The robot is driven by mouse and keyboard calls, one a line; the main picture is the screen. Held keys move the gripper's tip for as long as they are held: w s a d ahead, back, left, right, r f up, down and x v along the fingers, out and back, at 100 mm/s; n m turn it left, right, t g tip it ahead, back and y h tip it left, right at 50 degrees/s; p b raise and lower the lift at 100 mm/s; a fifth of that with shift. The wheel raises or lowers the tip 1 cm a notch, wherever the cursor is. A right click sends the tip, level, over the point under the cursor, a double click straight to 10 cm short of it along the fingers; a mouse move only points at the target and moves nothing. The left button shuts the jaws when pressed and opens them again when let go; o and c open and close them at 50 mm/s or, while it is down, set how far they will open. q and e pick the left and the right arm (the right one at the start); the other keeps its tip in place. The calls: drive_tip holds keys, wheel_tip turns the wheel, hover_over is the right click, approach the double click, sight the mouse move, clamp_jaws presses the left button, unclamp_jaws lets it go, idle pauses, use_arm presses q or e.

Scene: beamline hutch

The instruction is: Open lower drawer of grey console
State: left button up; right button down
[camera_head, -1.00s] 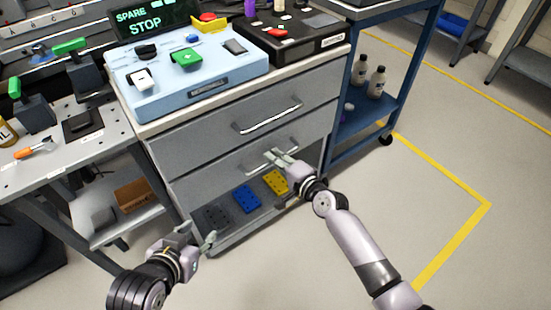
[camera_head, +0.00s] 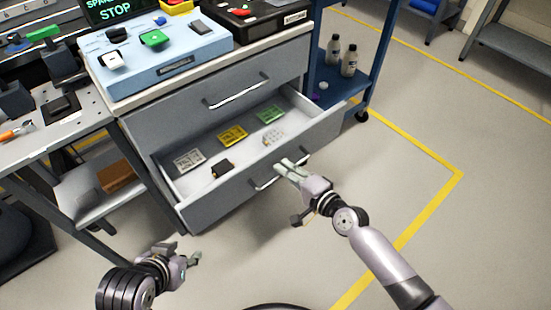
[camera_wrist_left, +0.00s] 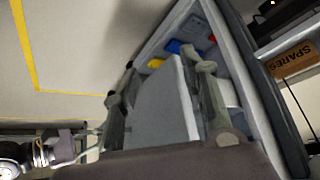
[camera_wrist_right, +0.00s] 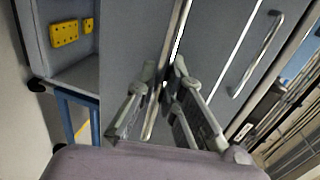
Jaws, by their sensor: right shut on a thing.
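The grey console (camera_head: 165,130) has a closed upper drawer with a bar handle (camera_head: 237,93). Its lower drawer (camera_head: 235,185) is pulled out, and its inside shows in the head view. My right gripper (camera_head: 290,166) is at the right part of the lower drawer's handle (camera_head: 266,183). In the right wrist view my right gripper (camera_wrist_right: 168,78) has its fingers closed around that bar handle (camera_wrist_right: 179,40). My left gripper (camera_head: 192,258) is empty and low in front of the console's left side. In the left wrist view the left gripper's fingers (camera_wrist_left: 162,82) are apart.
The drawer holds a yellow tray (camera_head: 232,135), a green tray (camera_head: 271,115) and small pieces. A blue cart (camera_head: 345,100) with bottles (camera_head: 349,60) stands close on the right. A perforated workbench (camera_head: 60,130) stands left. Floor in front is clear.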

drive_tip(key=shift+f+v, duration=0.25)
drive_tip(key=shift+v, duration=0.9)
drive_tip(key=c, duration=1.7)
unclamp_jaws()
drive_tip(key=v, duration=1.2)
